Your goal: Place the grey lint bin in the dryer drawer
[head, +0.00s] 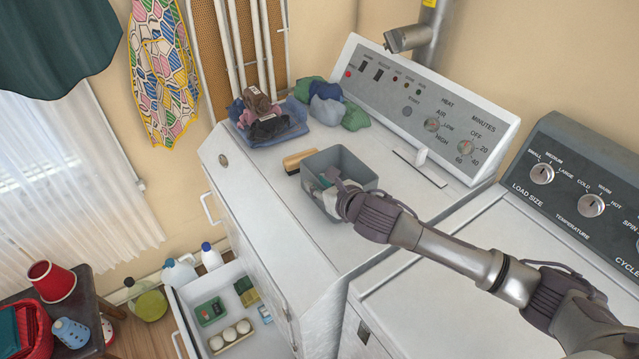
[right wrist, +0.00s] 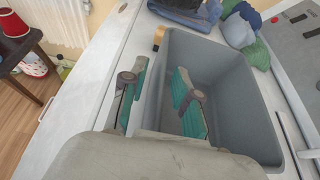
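The grey lint bin (head: 346,163) stands upright on top of the white dryer (head: 270,205). It fills much of the right wrist view (right wrist: 238,105) and looks empty apart from my finger. My right gripper (head: 328,183) is at the bin's near left wall, fingers pointing down. In the right wrist view (right wrist: 157,100) one teal-padded finger is outside that wall and the other inside, with gaps showing, so it is open around the wall. The dryer drawer (head: 186,318) is pulled out low at the dryer's front. My left gripper is not in view.
A brush (head: 298,161) lies beside the bin; folded clothes (head: 270,125) lie behind. A stool (head: 88,300) stands left of the drawer.

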